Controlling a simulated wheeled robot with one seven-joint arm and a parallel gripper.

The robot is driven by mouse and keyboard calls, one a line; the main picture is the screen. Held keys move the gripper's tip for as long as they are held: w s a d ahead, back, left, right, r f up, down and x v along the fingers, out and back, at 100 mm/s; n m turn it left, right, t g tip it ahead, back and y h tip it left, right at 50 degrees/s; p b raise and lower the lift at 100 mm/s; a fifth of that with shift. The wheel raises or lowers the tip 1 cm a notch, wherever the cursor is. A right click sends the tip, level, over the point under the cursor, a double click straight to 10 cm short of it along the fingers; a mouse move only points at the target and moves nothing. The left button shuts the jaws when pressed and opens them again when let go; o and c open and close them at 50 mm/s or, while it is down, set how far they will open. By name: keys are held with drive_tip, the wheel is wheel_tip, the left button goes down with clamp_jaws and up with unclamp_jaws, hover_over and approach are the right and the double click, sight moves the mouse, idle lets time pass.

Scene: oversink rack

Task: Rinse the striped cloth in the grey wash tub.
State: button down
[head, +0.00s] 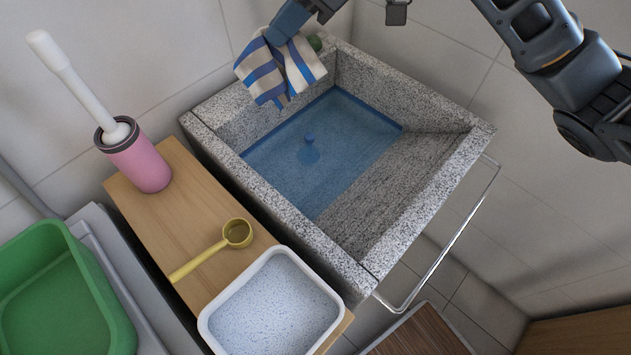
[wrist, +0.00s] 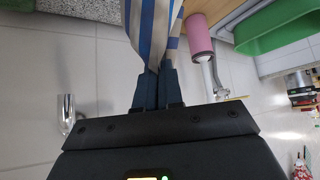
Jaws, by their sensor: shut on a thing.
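The blue-and-white striped cloth (head: 279,72) hangs from my gripper (head: 274,38) at the far left corner of the wash tub. My gripper is shut on the cloth. In the wrist view the cloth (wrist: 152,28) runs out from between the shut fingers (wrist: 155,88). The grey speckled stone wash tub (head: 425,232) holds blue water (head: 335,150) with a sloped ribbed face on its right side. The cloth's lower end is near the tub's left inner wall; I cannot tell whether it touches the rim.
A small green object (head: 315,43) sits behind the cloth at the rim. Left of the tub, a wooden board bears a pink brush holder (head: 141,162), a yellow ladle (head: 236,233) and a white-rimmed basin (head: 272,305). A green bin (head: 60,285) and metal rail (head: 460,235) flank them.

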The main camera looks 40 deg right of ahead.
drive_tip(key=w+a+r+t+y+p, duration=0.2)
drive_tip(key=w+a+r, duration=0.15)
drive_tip(key=w, duration=0.35)
wheel_tip(320, 180, down, 5)
drive_tip(key=w+p, duration=0.1)
drive_tip(key=w, duration=0.2)
drive_tip(key=shift+s+d+f+g+h, duration=0.5)
drive_tip(key=shift+s+f, duration=1.15)
drive_tip(key=shift+f, duration=3.85)
drive_tip(key=shift+s+d+f+g+h, duration=0.15)
drive_tip(key=shift+s+d+f, duration=1.05)
drive_tip(key=shift+f, duration=4.3)
drive_tip(key=shift+s+d+f+g+h, duration=0.1)
drive_tip(key=shift+s+f+g+h, duration=0.2)
drive_tip(key=shift+s+f, duration=3.55)
drive_tip(key=w+f, duration=0.3)
drive_tip(key=shift+w, duration=0.2)
